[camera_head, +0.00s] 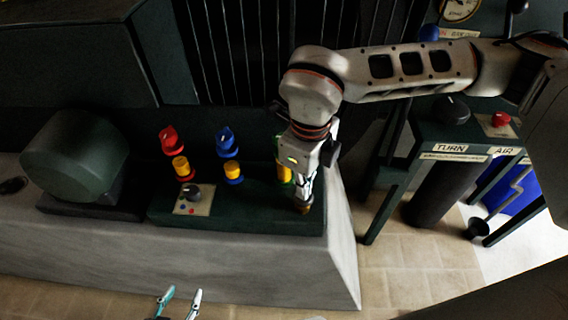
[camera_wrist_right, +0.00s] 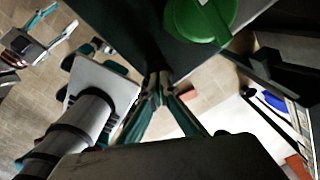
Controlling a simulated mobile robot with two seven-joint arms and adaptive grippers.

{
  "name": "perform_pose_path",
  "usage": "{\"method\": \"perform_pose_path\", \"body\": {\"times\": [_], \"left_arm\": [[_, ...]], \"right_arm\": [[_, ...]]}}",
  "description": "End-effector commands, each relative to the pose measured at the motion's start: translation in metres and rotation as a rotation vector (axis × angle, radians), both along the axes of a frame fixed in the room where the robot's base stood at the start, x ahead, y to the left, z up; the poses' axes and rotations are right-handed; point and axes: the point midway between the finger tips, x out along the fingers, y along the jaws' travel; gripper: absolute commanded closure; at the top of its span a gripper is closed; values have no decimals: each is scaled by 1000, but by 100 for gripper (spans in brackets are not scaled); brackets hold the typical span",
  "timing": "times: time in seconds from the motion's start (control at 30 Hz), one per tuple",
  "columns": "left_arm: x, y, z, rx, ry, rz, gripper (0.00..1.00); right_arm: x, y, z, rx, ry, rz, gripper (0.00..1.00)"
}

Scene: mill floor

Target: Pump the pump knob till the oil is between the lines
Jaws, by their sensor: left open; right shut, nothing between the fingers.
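A dark green block (camera_head: 258,213) on a pale plinth carries a red-topped fitting (camera_head: 170,138) and a blue-topped fitting (camera_head: 226,139), with yellow cylinders below them. A third yellow cylinder (camera_head: 284,173) with green is partly hidden by my right gripper (camera_head: 303,204). That gripper points down at the block's right end, its fingers shut and empty. A small brownish piece shows at its tips; I cannot tell if they touch it. A green round handle (camera_wrist_right: 200,18) is beyond the shut fingers (camera_wrist_right: 158,84) in the right wrist view. My left gripper (camera_head: 180,298) is open, low in front of the plinth. I cannot make out oil or level lines.
A large rounded green housing (camera_head: 75,157) stands left. At right is a green bench with a TURN label (camera_head: 450,148) and a red button (camera_head: 501,119). The tiled floor in front is clear.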

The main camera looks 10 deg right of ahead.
Motion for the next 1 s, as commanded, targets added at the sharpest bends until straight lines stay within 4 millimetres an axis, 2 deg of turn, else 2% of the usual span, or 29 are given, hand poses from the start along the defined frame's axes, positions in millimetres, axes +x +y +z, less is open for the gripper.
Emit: {"method": "perform_pose_path", "body": {"times": [0.23, 0.8, 1.0], "left_arm": [[2, 0, 4, 0, -5, 0, 58], [13, 0, 34, -1, -36, 0, 58], [14, 0, 37, 0, -39, 0, 58]], "right_arm": [[0, 0, 4, 0, -1, -1, 100], [0, 0, 40, -1, -2, -1, 100], [0, 0, 45, 0, 0, 0, 100]]}}
